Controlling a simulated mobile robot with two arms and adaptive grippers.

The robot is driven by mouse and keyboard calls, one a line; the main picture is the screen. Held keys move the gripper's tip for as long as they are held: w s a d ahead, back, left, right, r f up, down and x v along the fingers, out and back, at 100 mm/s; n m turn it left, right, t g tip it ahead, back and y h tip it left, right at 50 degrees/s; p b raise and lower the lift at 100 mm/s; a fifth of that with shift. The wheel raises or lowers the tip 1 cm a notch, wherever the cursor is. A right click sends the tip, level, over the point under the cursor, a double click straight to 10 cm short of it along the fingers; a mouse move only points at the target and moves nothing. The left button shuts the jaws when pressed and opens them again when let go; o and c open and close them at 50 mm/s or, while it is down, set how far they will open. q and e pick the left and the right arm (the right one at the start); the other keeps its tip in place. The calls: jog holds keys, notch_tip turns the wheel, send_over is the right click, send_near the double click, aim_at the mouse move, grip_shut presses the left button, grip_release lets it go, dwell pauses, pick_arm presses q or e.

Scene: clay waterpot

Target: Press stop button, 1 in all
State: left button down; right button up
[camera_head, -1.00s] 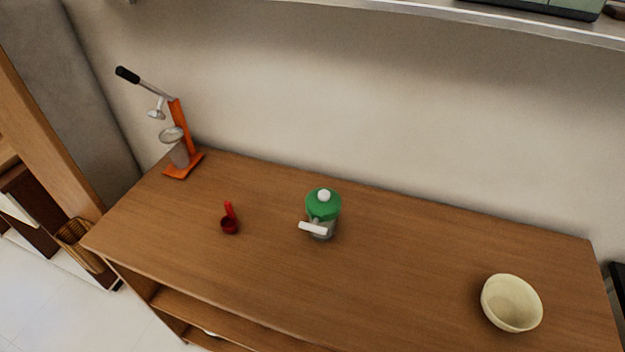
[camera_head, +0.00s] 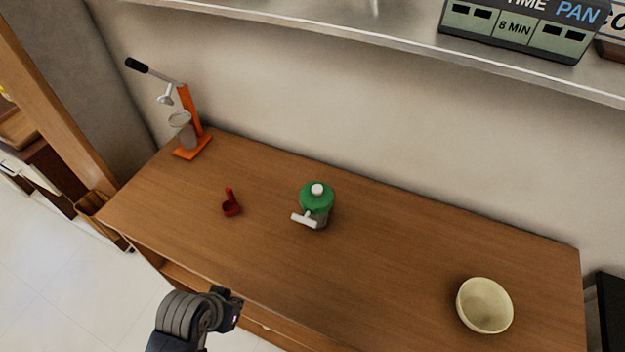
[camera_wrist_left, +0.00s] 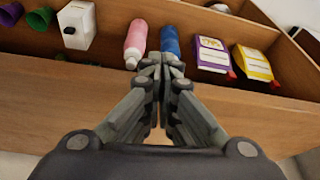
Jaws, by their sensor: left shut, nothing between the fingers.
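No stop button can be made out in either view. A grey-green device (camera_head: 515,28) with a dark panel reading "8 MIN" and "PAN" stands on the upper shelf at the top right of the head view, cut off by the frame edge. My left arm enters at the bottom of the head view, in front of the table's front edge and far below that device. In the left wrist view my left gripper (camera_wrist_left: 162,64) is shut and empty, its fingertips together in front of an open wooden compartment. My right gripper is not in view.
The wooden table (camera_head: 380,265) holds an orange lever press (camera_head: 193,130), a red scoop (camera_head: 231,208), a green-lidded pot (camera_head: 316,199) and a cream bowl (camera_head: 485,306). The shelf edge (camera_head: 420,47) overhangs the table.

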aim_at(319, 191)
pick_arm(q)
jog(key=w+d+r+m, duration=0.1)
jog(key=w, duration=0.1)
jog(key=w+d+r+m+t+h, duration=0.1)
jog(key=w+d, duration=0.1)
jog(key=w, duration=0.1)
jog(key=w+d+r, duration=0.2)
jog(key=shift+w+d+m+h, duration=0.1)
jog(key=shift+w+m+h, duration=0.25)
jog(key=shift+m+h, duration=0.05)
jog(key=w+d+r+m+h+p, duration=0.1)
jog(key=w+d+r+m+h, duration=0.1)
jog(key=w+d+r+m, duration=0.4)
jog(key=w+d+r+m+t+h, duration=0.1)
jog(key=w+d+r+m+h, duration=0.1)
jog(key=w+d+r+m, duration=0.4)
jog(key=shift+w+d+r+m+p, duration=0.55)
jog(key=shift+w+r, duration=2)
jog(key=shift+r, duration=1.9)
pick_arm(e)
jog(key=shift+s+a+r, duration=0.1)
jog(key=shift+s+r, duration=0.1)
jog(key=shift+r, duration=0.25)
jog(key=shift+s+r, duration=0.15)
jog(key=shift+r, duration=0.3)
pick_arm(q)
jog(key=shift+d+f, duration=0.1)
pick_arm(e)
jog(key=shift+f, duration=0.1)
